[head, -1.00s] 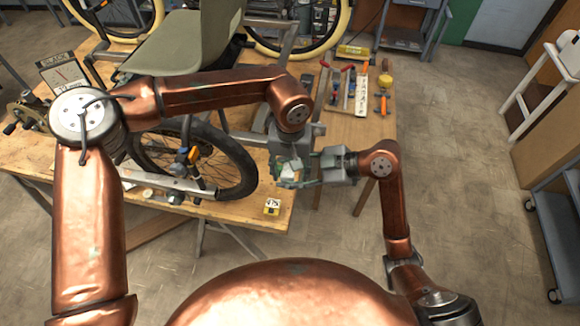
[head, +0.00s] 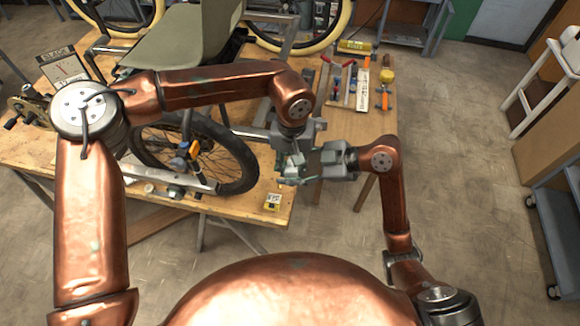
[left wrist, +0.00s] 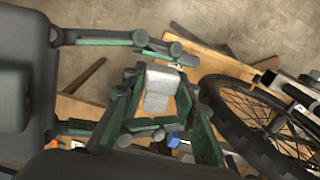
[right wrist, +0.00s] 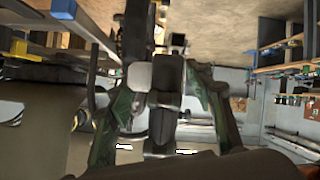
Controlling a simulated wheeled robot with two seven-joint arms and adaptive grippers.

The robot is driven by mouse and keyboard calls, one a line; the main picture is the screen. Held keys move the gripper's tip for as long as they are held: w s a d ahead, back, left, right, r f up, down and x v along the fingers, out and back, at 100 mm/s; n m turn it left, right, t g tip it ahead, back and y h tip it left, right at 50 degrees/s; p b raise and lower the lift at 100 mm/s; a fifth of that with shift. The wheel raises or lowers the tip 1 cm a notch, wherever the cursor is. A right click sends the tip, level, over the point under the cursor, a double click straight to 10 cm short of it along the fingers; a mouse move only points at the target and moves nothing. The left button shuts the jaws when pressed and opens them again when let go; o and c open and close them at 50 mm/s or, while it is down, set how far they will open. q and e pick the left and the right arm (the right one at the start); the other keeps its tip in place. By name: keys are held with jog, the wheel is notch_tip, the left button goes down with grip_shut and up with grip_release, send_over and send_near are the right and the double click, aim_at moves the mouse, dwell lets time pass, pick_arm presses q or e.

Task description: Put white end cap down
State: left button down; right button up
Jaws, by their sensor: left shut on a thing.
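The white end cap (left wrist: 158,92) is a pale block between the fingers of my left gripper (left wrist: 160,118) in the left wrist view. My left gripper (head: 292,168) is shut on it, above the front right part of the table in the head view. My right gripper (head: 325,162) is close beside it on the right, with its fingers toward the left gripper. In the right wrist view its fingers (right wrist: 165,105) stand apart, with a pale grey piece (right wrist: 168,72) showing between them. I cannot tell whether they touch it. In the head view the grippers mostly hide the cap.
The wooden table (head: 150,225) carries a trike frame with a black-tyred wheel (head: 235,160) just left of my grippers. A tool board (head: 347,88) lies at the right.

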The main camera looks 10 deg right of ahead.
pick_arm(q)
jog(key=shift+w+a, duration=0.1)
pick_arm(e)
jog(key=o, duration=0.3)
jog(key=shift+d, duration=0.1)
